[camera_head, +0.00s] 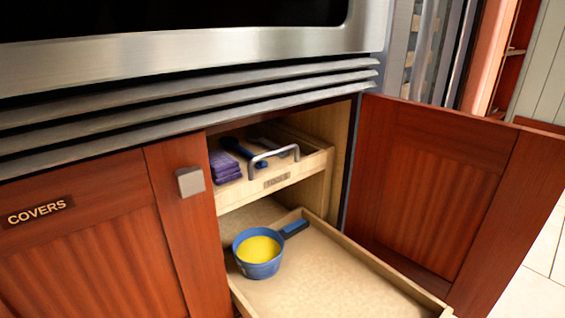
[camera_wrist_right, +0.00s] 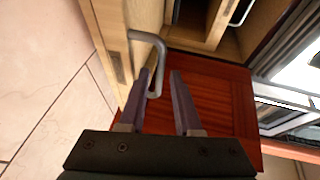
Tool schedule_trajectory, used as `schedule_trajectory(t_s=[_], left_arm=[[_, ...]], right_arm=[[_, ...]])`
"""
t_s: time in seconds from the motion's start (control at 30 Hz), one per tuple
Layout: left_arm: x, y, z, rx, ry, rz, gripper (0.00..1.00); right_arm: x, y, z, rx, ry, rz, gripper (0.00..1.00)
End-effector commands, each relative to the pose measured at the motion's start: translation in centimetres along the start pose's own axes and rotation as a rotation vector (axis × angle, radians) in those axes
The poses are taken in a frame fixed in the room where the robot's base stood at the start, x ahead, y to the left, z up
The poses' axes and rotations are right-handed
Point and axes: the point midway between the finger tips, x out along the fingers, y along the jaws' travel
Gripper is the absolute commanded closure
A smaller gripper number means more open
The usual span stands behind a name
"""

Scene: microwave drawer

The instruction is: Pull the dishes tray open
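The pale wooden lower tray (camera_head: 380,270) sits out past the cabinet front in the head view. A blue pan (camera_head: 258,262) with a yellow inside rests in it. Its front edge lies at or beyond the bottom of that view. In the right wrist view, a wooden tray front (camera_wrist_right: 110,35) carries a grey metal handle (camera_wrist_right: 149,37). My right gripper (camera_wrist_right: 160,74) is open, its fingers apart. The handle bar reaches in between the fingers, near the left one; I cannot tell whether they touch. My left gripper is not in view.
The upper tray (camera_head: 313,163) with its own handle holds purple cloths (camera_head: 224,166) and blue-handled tools. The red-brown cabinet door (camera_head: 430,190) stands open at right. A closed door marked COVERS (camera_head: 90,240) is at left. Tiled floor (camera_wrist_right: 50,95) is clear.

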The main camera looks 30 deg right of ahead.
Motion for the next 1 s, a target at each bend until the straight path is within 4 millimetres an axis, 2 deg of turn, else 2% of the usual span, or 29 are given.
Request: schedule_trajectory(t_s=[0.07, 0.37, 0.47, 0.8, 1.0], left_arm=[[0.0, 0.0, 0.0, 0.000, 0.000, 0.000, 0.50], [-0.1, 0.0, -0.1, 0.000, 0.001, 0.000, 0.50], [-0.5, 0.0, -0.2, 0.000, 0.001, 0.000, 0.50], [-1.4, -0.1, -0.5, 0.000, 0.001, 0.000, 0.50], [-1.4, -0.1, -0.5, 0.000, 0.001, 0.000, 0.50]], right_arm=[[0.0, 0.0, 0.0, 0.000, 0.000, 0.001, 0.58], [-0.4, 0.0, 0.0, 0.000, 0.000, 0.003, 0.58], [-1.6, 0.0, 0.0, 0.000, 0.000, 0.006, 0.58], [-8.2, 0.1, 0.0, 0.000, 0.000, 0.006, 0.58], [-9.9, 0.0, 0.0, 0.000, -0.001, 0.002, 0.58]])
